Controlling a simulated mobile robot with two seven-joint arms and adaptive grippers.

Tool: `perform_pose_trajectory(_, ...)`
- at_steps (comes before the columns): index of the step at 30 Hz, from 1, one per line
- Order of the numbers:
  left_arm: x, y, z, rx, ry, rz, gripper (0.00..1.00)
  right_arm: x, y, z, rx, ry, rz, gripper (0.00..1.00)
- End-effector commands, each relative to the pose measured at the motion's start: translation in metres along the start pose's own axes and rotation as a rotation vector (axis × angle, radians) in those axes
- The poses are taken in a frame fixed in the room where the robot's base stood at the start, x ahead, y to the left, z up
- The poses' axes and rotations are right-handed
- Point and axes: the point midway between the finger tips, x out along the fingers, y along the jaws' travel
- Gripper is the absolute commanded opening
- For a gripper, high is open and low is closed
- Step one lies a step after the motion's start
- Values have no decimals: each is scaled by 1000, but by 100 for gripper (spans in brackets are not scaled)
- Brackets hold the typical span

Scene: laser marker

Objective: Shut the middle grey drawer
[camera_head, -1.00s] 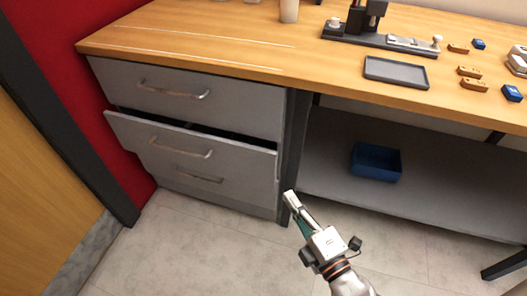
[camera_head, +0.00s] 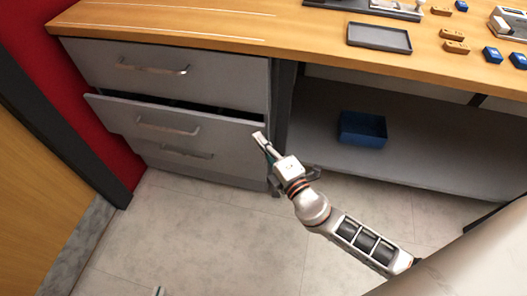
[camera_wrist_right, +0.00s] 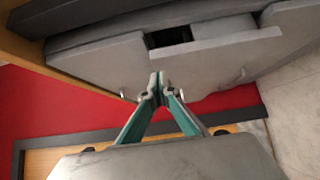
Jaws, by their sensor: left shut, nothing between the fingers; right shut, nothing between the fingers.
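The middle grey drawer (camera_head: 218,133) is pulled out a little from the cabinet, with a dark gap above its front. Its bar handle (camera_head: 168,127) is left of centre. In the right wrist view, its front (camera_wrist_right: 212,68) lies beside the dark gap (camera_wrist_right: 168,37). My right gripper (camera_head: 259,137) is shut and empty, its tips in front of the drawer's right end; I cannot tell whether they touch. Its closed fingertips also show in the right wrist view (camera_wrist_right: 159,88). Only a tip of my left gripper (camera_head: 158,291) shows at the bottom edge, shut, away from the drawer.
The top drawer (camera_head: 160,70) looks shut, as does the lower drawer (camera_head: 187,153). A dark leg (camera_head: 283,110) stands right of the drawers. A blue bin (camera_head: 362,129) sits on the grey shelf (camera_head: 420,160). The floor (camera_head: 220,235) in front is clear.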

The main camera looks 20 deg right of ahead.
Motion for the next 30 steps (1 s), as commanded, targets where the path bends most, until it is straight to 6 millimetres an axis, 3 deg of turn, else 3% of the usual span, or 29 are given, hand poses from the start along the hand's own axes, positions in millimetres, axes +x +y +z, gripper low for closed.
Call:
perform_pose_trajectory(17, 0, 0, 6, 0, -11, 0, 0, 11, -2, 12, 2, -2, -1, 0)
perform_pose_trajectory(21, 0, 6, 18, -17, -28, 9, 0, 25, -8, 28, 3, -3, -7, 0)
perform_pose_trajectory(30, 5, 11, -19, -59, 53, 16, 0, 46, -1, 48, 1, -2, 0, 0)
